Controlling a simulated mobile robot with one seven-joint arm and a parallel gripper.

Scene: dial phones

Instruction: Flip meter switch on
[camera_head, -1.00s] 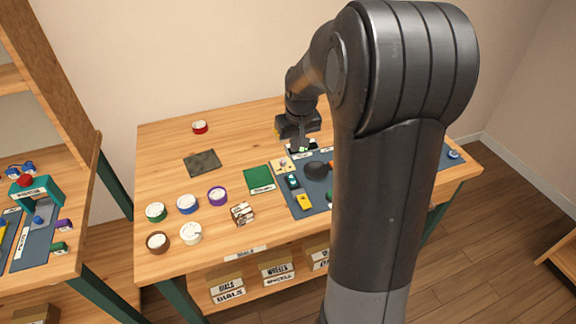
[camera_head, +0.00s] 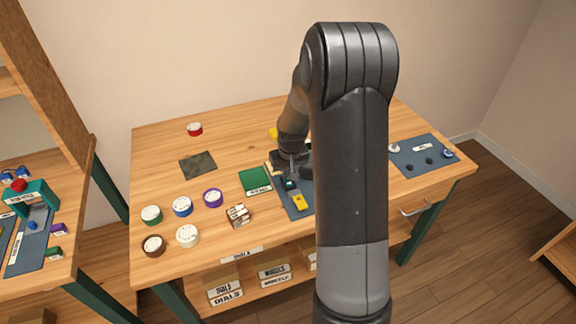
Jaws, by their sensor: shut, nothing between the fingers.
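My gripper (camera_head: 292,176) is shut and points down over the blue-grey mat (camera_head: 293,211) near the table's middle. Its fingertips are just above or beside a small dark teal block (camera_head: 290,185) on that mat; I cannot tell whether they touch. A yellow block (camera_head: 298,202) lies in front of the teal one. I cannot make out which piece is the meter or its switch. My arm hides the right part of this mat.
A green mat (camera_head: 254,181) lies left of the gripper, with several coloured round dials (camera_head: 183,207) farther left. A small brown-and-white stack (camera_head: 238,215) stands in front. Another blue-grey mat (camera_head: 424,155) with knobs lies at right. Labelled boxes (camera_head: 275,273) sit on the shelf below.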

